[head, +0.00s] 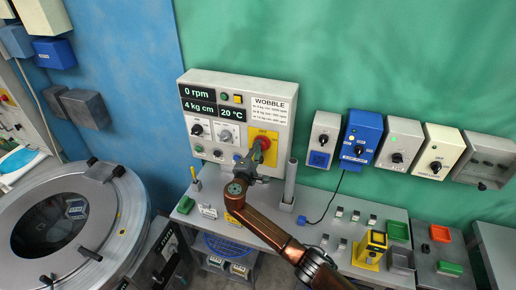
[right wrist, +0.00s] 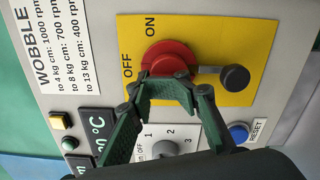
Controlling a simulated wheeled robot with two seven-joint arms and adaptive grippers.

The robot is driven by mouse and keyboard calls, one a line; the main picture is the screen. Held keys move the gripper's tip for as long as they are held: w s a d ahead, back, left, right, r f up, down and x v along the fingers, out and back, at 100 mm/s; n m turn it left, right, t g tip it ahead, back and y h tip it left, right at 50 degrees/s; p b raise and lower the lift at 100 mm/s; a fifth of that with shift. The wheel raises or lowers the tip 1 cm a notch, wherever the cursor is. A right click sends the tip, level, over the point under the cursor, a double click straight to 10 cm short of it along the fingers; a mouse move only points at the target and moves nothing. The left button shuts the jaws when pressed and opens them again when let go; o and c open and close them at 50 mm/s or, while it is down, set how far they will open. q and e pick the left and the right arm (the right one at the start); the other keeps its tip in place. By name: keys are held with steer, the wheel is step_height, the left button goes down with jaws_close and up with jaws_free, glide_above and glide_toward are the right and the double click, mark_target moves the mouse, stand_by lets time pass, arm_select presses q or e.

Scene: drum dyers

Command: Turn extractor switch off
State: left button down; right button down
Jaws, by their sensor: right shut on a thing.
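The red rotary switch (right wrist: 165,58) sits on a yellow plate (right wrist: 208,32) marked OFF and ON, on the grey WOBBLE control panel (head: 236,88). A black round-ended lever (right wrist: 234,79) points to the right in the right wrist view. In the head view the red switch (head: 264,143) is at the panel's lower right. My right gripper (right wrist: 180,84) is shut on the red switch, its fingertips at the switch's near edge; it also shows in the head view (head: 254,157). The fingers hide part of the switch, so its exact setting is unclear. My left gripper is not in view.
A smaller rotary selector (right wrist: 166,149) and a blue RESET button (right wrist: 238,132) lie close to my right fingers. Several switch boxes, one blue (head: 361,138), line the green wall to the right. A round drum machine (head: 38,190) stands at the left.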

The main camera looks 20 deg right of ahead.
steer(key=shift+s+d+f, duration=0.15)
steer(key=shift+d+f, duration=0.05)
steer(key=shift+f, duration=0.8)
steer(key=c, duration=1.9)
jaws_free()
steer(key=o, duration=0.5)
steer(key=shift+d+r, duration=0.1)
steer(key=shift+r, duration=0.05)
steer(key=shift+c, duration=0.2)
steer(key=shift+o, duration=0.4)
steer(key=shift+r, duration=0.15)
steer(key=shift+r, duration=0.15)
steer(key=v, duration=1.2)
